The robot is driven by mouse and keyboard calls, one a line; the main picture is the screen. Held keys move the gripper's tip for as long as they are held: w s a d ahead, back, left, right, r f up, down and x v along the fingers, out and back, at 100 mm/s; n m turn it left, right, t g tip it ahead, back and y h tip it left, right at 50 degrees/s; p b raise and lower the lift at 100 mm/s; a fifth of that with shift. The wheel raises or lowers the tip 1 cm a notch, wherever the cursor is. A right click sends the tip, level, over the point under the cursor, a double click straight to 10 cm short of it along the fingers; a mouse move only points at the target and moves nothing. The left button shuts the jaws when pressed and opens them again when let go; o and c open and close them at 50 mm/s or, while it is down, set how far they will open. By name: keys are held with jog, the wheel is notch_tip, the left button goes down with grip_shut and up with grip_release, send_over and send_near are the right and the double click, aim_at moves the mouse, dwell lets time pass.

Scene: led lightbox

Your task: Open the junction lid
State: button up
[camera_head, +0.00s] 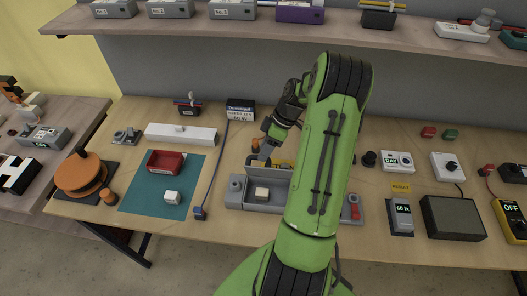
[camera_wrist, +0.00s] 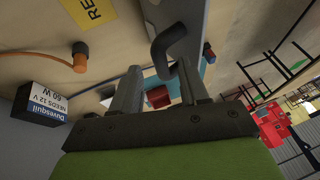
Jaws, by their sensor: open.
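The junction box (camera_head: 236,197) is a grey housing at the middle of the bench in the head view. Its grey lid (camera_head: 275,180) stands raised at the back, and a cream block (camera_head: 262,192) shows in the opening. In the wrist view the lid's grey panel (camera_wrist: 188,20) carries a dark hooked handle (camera_wrist: 160,45). My gripper (camera_wrist: 158,72) is open, with the handle's bent end between or just beyond its fingertips; contact cannot be told. In the head view my gripper (camera_head: 263,160) is behind the raised lid, partly hidden. My arm hides the box's right part.
A blue cord (camera_head: 216,160) runs left of the box. A teal mat (camera_head: 138,198) with a red tray (camera_head: 165,152) and white cube (camera_head: 171,197) lies left. A labelled black box (camera_head: 240,112) stands behind. Meters and a dark grey box (camera_head: 452,218) stand right. A shelf (camera_head: 205,25) hangs above.

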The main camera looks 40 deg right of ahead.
jog(key=shift+x, duration=0.8)
jog(key=shift+c, duration=0.2)
grip_shut()
